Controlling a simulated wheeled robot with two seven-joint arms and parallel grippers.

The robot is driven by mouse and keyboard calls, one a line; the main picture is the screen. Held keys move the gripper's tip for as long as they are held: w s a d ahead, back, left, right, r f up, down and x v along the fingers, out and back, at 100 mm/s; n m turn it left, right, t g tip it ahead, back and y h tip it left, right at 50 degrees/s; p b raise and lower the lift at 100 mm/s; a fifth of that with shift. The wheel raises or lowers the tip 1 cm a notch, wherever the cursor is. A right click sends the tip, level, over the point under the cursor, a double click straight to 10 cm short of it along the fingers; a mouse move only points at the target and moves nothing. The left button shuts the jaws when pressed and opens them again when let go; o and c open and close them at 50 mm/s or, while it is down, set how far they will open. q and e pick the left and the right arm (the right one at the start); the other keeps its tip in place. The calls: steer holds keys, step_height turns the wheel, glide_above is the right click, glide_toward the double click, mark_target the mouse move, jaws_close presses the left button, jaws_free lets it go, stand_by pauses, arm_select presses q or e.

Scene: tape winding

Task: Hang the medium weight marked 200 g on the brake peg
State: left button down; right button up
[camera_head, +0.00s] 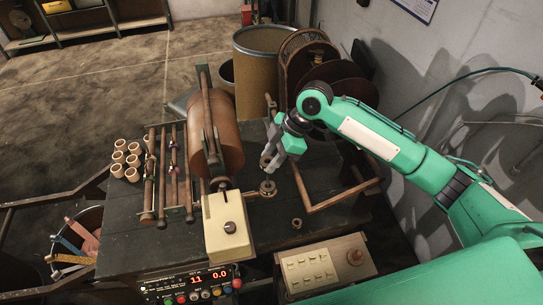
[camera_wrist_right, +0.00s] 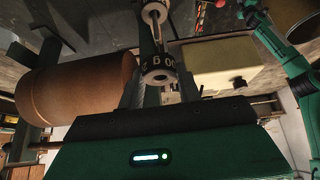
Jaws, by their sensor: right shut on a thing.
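My right gripper (camera_head: 270,158) is low over the dark bench, right of the big brown roller (camera_head: 215,130). It is shut on a small ring-shaped metal weight (camera_head: 265,162). A wider weight (camera_head: 267,188) and a smaller one (camera_head: 297,223) stand on the bench nearer me. I cannot make out which part is the brake peg. A green arm (camera_wrist_right: 285,50) at the right of the wrist view seems to be my left one; its jaws are unclear.
A cream box (camera_head: 228,228) stands in front of the roller. Rods with posts (camera_head: 168,175) and several tan spools (camera_head: 127,160) are at the left. A wooden frame (camera_head: 335,195) lies right of the gripper. A control panel (camera_head: 190,288) is at the front edge.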

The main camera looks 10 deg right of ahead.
steer(key=shift+f+b, duration=1.4)
steer(key=shift+f, duration=0.25)
steer(key=shift+f+b, duration=0.4)
steer(key=shift+f, duration=1.4)
